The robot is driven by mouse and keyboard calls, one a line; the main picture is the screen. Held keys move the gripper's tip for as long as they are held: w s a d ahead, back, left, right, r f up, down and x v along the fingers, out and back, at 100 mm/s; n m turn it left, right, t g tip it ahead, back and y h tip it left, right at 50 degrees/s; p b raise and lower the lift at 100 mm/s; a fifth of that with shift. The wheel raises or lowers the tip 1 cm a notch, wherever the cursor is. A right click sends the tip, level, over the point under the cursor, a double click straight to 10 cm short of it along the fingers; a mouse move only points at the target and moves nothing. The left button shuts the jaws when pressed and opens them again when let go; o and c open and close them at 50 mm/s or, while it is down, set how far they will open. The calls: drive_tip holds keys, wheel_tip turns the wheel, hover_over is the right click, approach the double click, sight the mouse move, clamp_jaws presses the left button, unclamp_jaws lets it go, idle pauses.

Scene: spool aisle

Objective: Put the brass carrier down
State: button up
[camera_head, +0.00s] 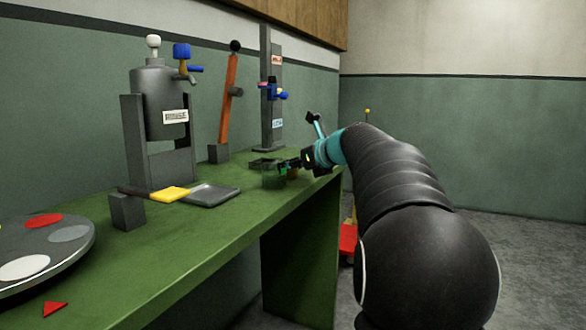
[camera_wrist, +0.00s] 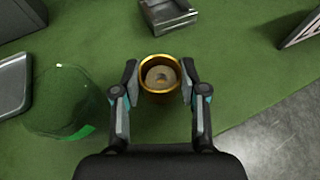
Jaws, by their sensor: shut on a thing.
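The brass carrier (camera_wrist: 146,88) is a round cup with a gold rim, seen from above in the wrist view between my two fingers. A pale round piece with a dark centre lies inside it. My gripper (camera_wrist: 159,79) is shut on the carrier, one finger on each side. In the head view my gripper (camera_head: 285,166) is low over the far right part of the green bench (camera_head: 190,250), and the carrier (camera_head: 292,174) shows only as a small brown patch, mostly hidden. I cannot tell whether its base touches the bench.
A clear green-tinted cylinder (camera_wrist: 66,105) stands close left of the carrier. A grey block-shaped holder (camera_wrist: 169,15) is just beyond it. A grey tray (camera_head: 212,194) lies further left on the bench. The bench edge is close on the right.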

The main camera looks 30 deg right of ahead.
drive_tip(key=o, duration=1)
drive_tip(key=shift+r, duration=0.15)
drive_tip(key=p+v, duration=0.1)
drive_tip(key=v, duration=1.1)
